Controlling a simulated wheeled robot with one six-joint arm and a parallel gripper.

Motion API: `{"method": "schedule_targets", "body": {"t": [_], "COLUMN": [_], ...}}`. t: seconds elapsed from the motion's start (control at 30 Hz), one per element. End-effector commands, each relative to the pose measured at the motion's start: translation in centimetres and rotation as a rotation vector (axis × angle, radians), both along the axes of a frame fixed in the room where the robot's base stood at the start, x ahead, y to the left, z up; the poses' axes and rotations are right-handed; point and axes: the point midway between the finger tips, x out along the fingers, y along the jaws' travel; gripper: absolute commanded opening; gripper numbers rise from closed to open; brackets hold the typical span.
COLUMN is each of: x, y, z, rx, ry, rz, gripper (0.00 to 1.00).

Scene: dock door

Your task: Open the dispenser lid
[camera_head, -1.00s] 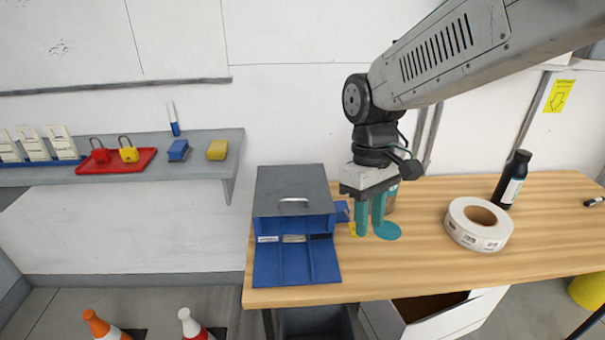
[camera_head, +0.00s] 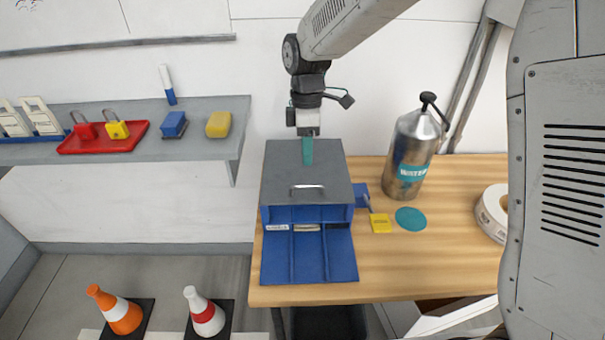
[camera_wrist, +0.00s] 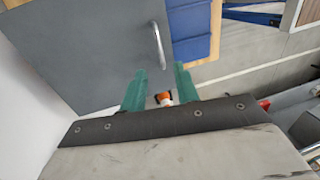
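The dispenser (camera_head: 305,215) stands on the wooden bench, with a grey lid (camera_head: 280,168) on top and a blue front tray with compartments. The lid lies down over the box, with a silver bar handle (camera_head: 307,191) near its front edge. My gripper (camera_head: 307,163) points down over the rear part of the lid, behind the handle; contact cannot be told. In the wrist view, the green fingers (camera_wrist: 160,69) are apart with nothing between them. The handle (camera_wrist: 159,46) shows beyond the fingertips there, and the lid (camera_wrist: 85,45) fills the left side.
A metal bottle (camera_head: 412,155), a teal disc (camera_head: 411,219) and a yellow tag (camera_head: 381,223) are right of the dispenser. A white roll (camera_head: 492,212) is farther right. A wall shelf (camera_head: 195,146) is at left. Two cones (camera_head: 120,310) stand on the floor.

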Motion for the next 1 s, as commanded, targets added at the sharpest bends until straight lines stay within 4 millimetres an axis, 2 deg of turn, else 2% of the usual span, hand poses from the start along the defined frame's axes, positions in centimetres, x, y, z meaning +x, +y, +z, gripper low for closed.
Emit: {"method": "schedule_targets", "body": {"t": [0.1, 0.3, 0.5, 0.87, 0.97, 1.0], "x": [-0.2, -0.9, -1.3, -1.4, -1.4, -1.4], "y": [-0.6, -0.6, -0.5, -0.3, -0.3, -0.3], "z": [-1.3, -4.6, -6.9, -7.4, -7.4, -7.4], "rx": [-0.001, -0.002, -0.001, -0.001, -0.001, -0.001], "ry": [0.004, 0.004, 0.002, 0.001, 0.001, 0.001], "rz": [-0.004, -0.007, -0.006, -0.004, -0.004, -0.004], "gripper": [0.31, 0.31, 0.31, 0.31, 0.03, 0.0]}}
